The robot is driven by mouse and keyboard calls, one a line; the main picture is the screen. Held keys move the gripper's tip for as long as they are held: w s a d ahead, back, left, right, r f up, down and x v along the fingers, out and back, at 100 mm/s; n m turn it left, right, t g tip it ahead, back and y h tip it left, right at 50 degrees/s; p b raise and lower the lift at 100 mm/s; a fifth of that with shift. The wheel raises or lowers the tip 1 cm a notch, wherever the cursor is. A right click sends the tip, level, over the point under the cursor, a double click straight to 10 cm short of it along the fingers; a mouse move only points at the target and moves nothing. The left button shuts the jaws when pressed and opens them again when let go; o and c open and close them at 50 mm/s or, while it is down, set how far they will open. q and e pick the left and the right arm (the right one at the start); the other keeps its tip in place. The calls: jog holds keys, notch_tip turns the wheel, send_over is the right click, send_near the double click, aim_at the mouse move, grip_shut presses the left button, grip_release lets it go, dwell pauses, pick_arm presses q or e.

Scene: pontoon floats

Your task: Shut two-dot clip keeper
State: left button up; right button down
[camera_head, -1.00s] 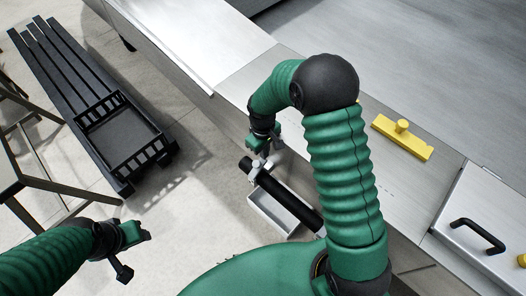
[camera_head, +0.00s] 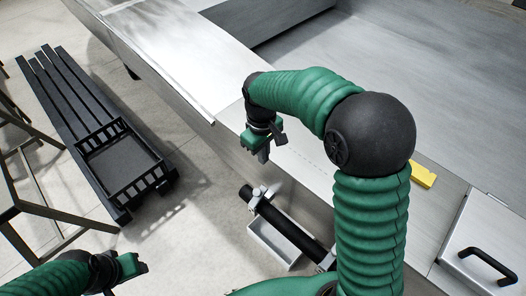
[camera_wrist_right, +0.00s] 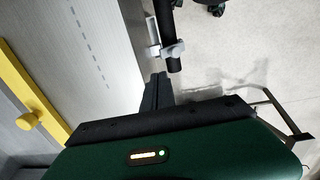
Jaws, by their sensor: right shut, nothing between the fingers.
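A black tube (camera_head: 285,226) lies along the outer side of the metal float. A pale clip (camera_head: 258,197) sits around its upper end, and another clip (camera_head: 328,262) is at its lower end, partly hidden by my right arm. No dots can be made out on either clip, and I cannot tell whether their keepers are shut. My right gripper (camera_head: 263,155) is shut and empty, above and apart from the upper clip. In the right wrist view its fingers (camera_wrist_right: 156,92) point toward a clip (camera_wrist_right: 166,49) on the tube. My left gripper (camera_head: 128,274) is open and empty at lower left.
A grey tray (camera_head: 262,243) is below the tube. A yellow fitting (camera_head: 424,175) is on the deck, partly behind my right arm. A lid with a black handle (camera_head: 487,262) is at right. A black slatted rack (camera_head: 90,112) stands on the floor at left, beside table legs.

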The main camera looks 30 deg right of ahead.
notch_tip(320, 180, up, 2)
jog(key=n+p, duration=0.6)
jog(key=n, duration=1.2)
send_over(263, 188)
notch_tip(263, 188, down, 6)
jog(key=f, duration=0.1)
jog(key=shift+y, duration=0.4)
notch_tip(263, 188, down, 8)
jog(key=shift+w+a+r+p, duration=0.1)
jog(key=shift+p, duration=0.6)
jog(key=shift+f, duration=0.75)
